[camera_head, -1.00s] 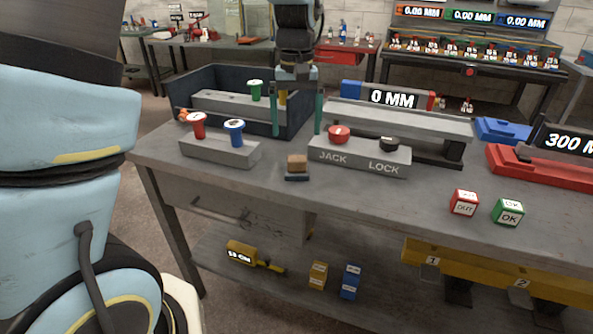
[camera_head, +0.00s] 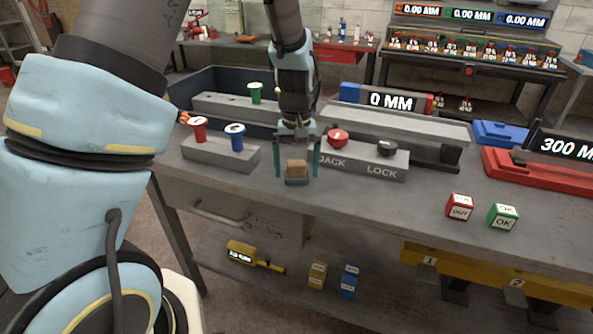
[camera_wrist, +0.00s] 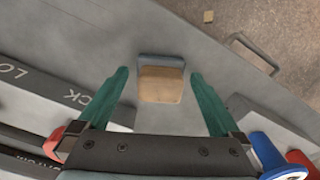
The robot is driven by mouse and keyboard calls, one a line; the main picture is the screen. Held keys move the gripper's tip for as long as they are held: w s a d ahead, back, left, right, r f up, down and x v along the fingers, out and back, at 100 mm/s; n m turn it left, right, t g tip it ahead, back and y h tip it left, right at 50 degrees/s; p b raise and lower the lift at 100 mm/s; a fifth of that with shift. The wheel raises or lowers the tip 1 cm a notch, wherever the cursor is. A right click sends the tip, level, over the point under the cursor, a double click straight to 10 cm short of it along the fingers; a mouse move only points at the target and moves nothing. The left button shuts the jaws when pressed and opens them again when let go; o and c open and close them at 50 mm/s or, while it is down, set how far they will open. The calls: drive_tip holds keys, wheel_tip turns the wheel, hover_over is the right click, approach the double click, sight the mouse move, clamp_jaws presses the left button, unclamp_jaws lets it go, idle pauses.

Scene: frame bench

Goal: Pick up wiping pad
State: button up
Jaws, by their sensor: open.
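The wiping pad (camera_head: 297,170) is a small block with a tan-brown top and a dark grey base. It lies on the bench top near the front edge, and in the wrist view it shows (camera_wrist: 161,84) ahead of and between the fingers. My gripper (camera_head: 296,172) has two green fingers spread apart, one on each side of the pad in the head view. In the wrist view the gripper (camera_wrist: 162,95) is open and empty, with gaps between both fingers and the pad. How high the fingertips are above the bench is hard to tell.
A grey block with JACK and LOCK knobs (camera_head: 365,160) stands close to the right of my gripper. A grey block with red and blue plungers (camera_head: 218,154) stands to the left. Red and green cubes (camera_head: 460,207) lie further right. The bench in front of the pad is clear.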

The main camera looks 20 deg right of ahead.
sight(296, 162)
drive_tip(key=c, duration=1.5)
wheel_tip(296, 162, up, 10)
drive_tip(key=shift+r+b, duration=0.1)
drive_tip(key=shift+b, duration=0.8)
